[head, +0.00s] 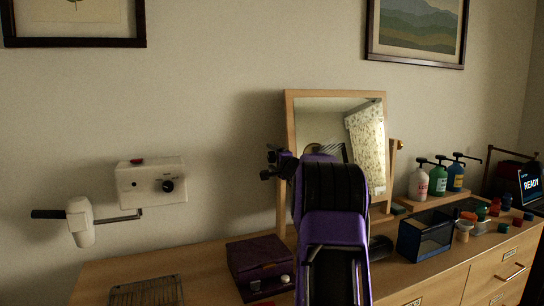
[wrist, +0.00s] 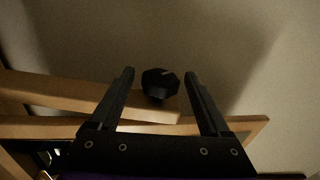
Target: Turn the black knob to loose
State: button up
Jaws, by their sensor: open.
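In the wrist view a black faceted knob (wrist: 160,83) sits at the end of a wooden bar, with a pale mark on its face. My gripper (wrist: 159,73) is open, with one finger on each side of the knob and a visible gap on both sides. I cannot tell whether the fingertips reach to its depth. In the head view my gripper (head: 279,161) is at the left edge of the wooden-framed tilting mirror (head: 334,97). The knob there is hidden behind my gripper and arm.
A white wall box (head: 140,190) carries another black dial (head: 167,186). A purple box (head: 258,262), a dark glass-sided case (head: 425,235) and several pump bottles (head: 438,183) stand on the wooden dresser. A wire rack (head: 146,292) lies at front left.

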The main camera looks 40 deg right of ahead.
jog(key=shift+w, duration=0.15)
grip_shut()
jog(key=shift+r, duration=0.1)
dwell(0.3)
